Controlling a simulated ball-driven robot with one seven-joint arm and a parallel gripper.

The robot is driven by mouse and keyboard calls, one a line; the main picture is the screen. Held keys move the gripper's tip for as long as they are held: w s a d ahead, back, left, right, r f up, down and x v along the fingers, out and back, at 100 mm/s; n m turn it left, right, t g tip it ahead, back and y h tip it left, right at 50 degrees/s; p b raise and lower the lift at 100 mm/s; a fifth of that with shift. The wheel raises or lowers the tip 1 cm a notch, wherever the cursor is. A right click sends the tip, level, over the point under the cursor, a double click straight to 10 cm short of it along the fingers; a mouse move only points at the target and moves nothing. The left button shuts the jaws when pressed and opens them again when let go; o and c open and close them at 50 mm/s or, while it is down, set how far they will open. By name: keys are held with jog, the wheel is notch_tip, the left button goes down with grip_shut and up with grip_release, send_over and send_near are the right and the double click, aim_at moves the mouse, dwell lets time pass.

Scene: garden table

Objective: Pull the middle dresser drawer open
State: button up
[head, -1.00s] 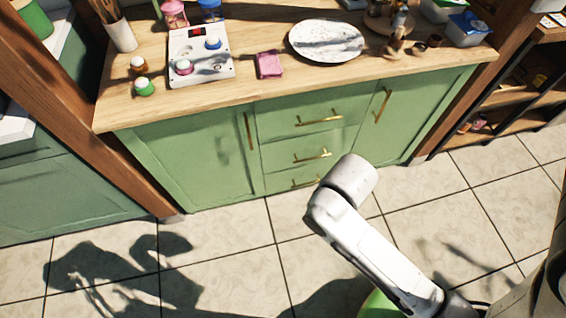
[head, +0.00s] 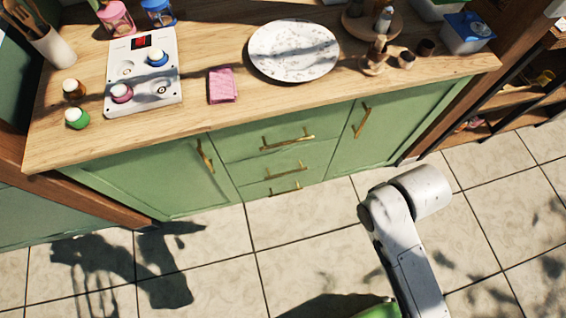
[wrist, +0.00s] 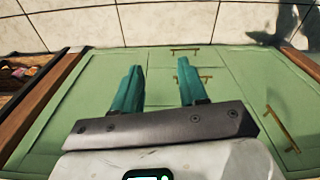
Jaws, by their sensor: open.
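The green dresser (head: 190,165) has a column of three drawers between two doors. The middle drawer (head: 262,173) is closed, with a brass bar handle (head: 286,170). The top drawer handle (head: 287,139) is above it and the bottom drawer handle (head: 284,190) below. In the wrist view, which shows the dresser upside down, my gripper (wrist: 160,70) is open, with two teal fingers apart and nothing between them. The middle handle (wrist: 200,77) shows beside and partly behind the right finger; the bottom handle (wrist: 185,50) is beyond the fingertips. The head view does not show my fingers.
Left (head: 204,156) and right (head: 362,121) door handles flank the drawers. The wooden top holds a white plate (head: 294,50), a pink cloth (head: 222,85) and a white control box (head: 143,75). An open shelf (head: 510,100) stands right. Tiled floor (head: 300,235) in front is clear.

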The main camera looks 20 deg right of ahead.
jog(key=shift+w+f, duration=0.1)
jog(key=shift+f, duration=0.05)
jog(key=shift+c, duration=0.7)
jog(key=w+a+f+t+y+b, duration=0.1)
jog(key=w+a+f+b, duration=0.1)
jog(key=w+f, duration=0.1)
jog(key=w+a+f+t+y+b, duration=0.1)
jog(key=w+a+f, duration=0.1)
jog(key=a+f, duration=0.1)
jog(key=w+a+f+t+y+b, duration=0.1)
jog(key=w+a+f+t+b, duration=0.1)
jog(key=w+a+f, duration=0.1)
jog(key=shift+w+a+f+y+b, duration=0.1)
jog(key=shift+w+f+y+b, duration=0.2)
jog(key=shift+b, duration=0.05)
jog(key=shift+c, duration=0.5)
jog(key=w+a+f+m+t+y+b, duration=0.3)
jog(key=w+a+f+m+t+b, duration=0.3)
jog(key=w+a, duration=0.25)
jog(key=m+t+h+b, duration=0.5)
jog(key=m+h+b, duration=0.4)
jog(key=m, duration=0.5)
send_near(286, 173)
jog(key=x, duration=0.3)
jog(key=b+x, duration=0.1)
jog(key=x, duration=0.2)
jog(key=b+x, duration=0.1)
jog(key=x, duration=0.3)
jog(key=shift+f, duration=0.3)
jog(key=shift+c, duration=0.2)
